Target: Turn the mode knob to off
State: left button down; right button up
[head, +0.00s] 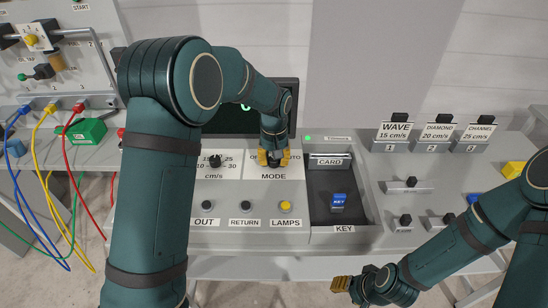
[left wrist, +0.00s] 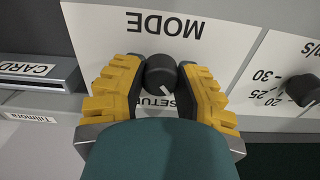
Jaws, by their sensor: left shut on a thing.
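The mode knob (left wrist: 161,75) is a small dark round knob with a white pointer mark, on a white plate (left wrist: 90,25) lettered MODE. In the left wrist view the plate appears upside down, and the word SETUP shows partly beside the knob. My left gripper (left wrist: 160,88) has yellow fingers closed on both sides of the knob. In the head view my left gripper (head: 270,158) is over the MODE plate (head: 272,172) and mostly hides the knob and its labels; AUTO shows partly at the right. My right gripper (head: 341,284) is at the lower right, away from the knob; its finger opening is unclear.
Left of the plate is a speed knob (head: 215,160) marked cm/s. Below are OUT, RETURN and LAMPS buttons (head: 285,206). A blue key (head: 339,202) and a card slot (head: 327,161) lie to the right. Coloured cables (head: 45,170) hang at the far left.

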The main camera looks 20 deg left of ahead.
pick_arm(q)
jog(key=shift+w+n, duration=0.1)
jog(key=shift+n, duration=0.2)
dwell(0.4)
jog(key=c, duration=0.6)
grip_release()
notch_tip(320, 180, up, 12)
jog(key=shift+f, duration=0.1)
